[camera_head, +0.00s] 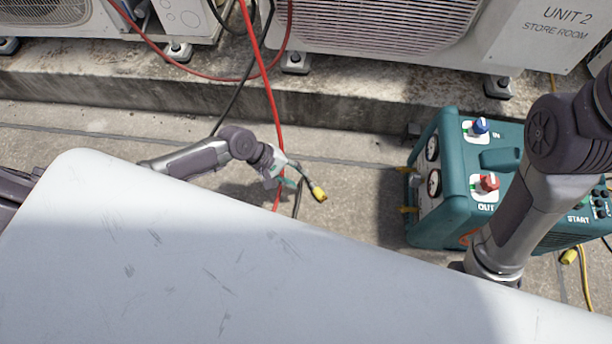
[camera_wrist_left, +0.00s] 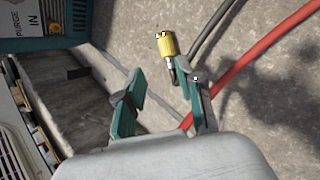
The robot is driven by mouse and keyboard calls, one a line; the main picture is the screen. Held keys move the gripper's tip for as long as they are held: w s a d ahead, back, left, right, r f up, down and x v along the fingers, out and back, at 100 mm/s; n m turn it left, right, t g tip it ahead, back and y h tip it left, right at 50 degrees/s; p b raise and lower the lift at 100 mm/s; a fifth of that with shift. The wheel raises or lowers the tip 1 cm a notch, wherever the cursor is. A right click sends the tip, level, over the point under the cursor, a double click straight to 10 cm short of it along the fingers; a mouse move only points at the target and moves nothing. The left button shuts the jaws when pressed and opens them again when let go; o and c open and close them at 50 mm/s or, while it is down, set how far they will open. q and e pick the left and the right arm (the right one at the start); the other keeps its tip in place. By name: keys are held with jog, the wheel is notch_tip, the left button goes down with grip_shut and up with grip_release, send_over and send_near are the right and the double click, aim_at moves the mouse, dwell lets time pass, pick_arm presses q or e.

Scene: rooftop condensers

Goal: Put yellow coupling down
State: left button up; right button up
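A yellow coupling (camera_head: 318,192) with a dark stem is just beyond my left gripper (camera_head: 288,177), over the concrete. In the left wrist view the yellow coupling (camera_wrist_left: 166,43) is past the fingertips, its stem ending near the right-hand finger. My left gripper (camera_wrist_left: 160,92) has its teal fingers spread apart, with nothing clamped between them. I cannot tell whether the coupling touches the ground. My right arm comes in at the right; its gripper is hidden behind the white surface.
A teal machine (camera_head: 450,215) with gauges and knobs stands at the right. Another yellow coupling (camera_head: 568,256) is beside it on a yellow hose. Red hose (camera_head: 268,85) and black hose run past my left gripper. Condensers (camera_head: 385,30) stand on a concrete ledge (camera_head: 330,108) behind.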

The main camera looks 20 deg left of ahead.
pick_arm(q)
jog(key=shift+s+a+r, duration=0.1)
jog(key=shift+a+r, duration=0.25)
jog(key=shift+r, duration=0.2)
